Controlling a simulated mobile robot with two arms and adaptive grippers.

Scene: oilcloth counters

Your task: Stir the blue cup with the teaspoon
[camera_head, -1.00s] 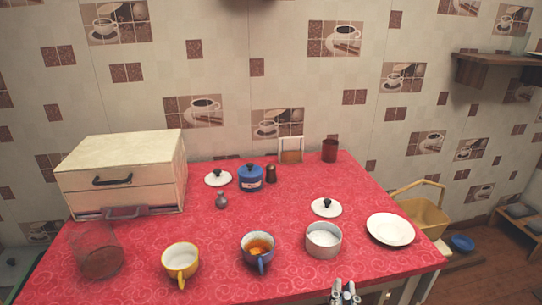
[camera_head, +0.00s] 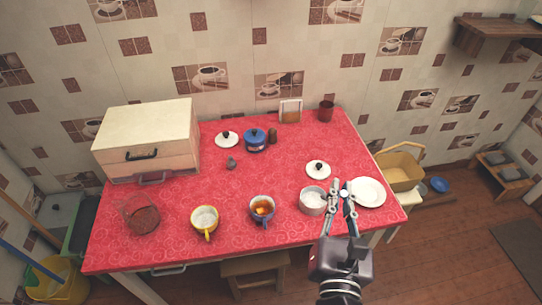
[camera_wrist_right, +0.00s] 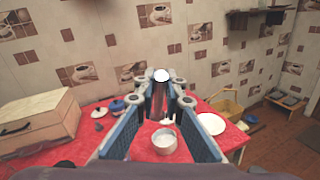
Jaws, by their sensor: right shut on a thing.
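The blue cup (camera_head: 262,210) stands upright near the front middle of the red table, with orange-brown liquid in it and its handle towards the front. My right gripper (camera_head: 342,190) is to the right of the cup, between the small white pot and the white plate in the head view. It is shut on a shiny metal thing (camera_wrist_right: 159,98), apparently the teaspoon, seen between the fingertips in the wrist view. Most of the thing's shape is hidden or too small to tell. The blue cup cannot be made out in the wrist view. My left gripper is not in view.
A white pot (camera_head: 312,201) and a white plate (camera_head: 368,192) flank the right gripper. A yellow cup (camera_head: 205,220) and a glass jar (camera_head: 141,217) stand left of the blue cup. A lid (camera_head: 318,170) lies behind the pot. The table's middle is mostly clear.

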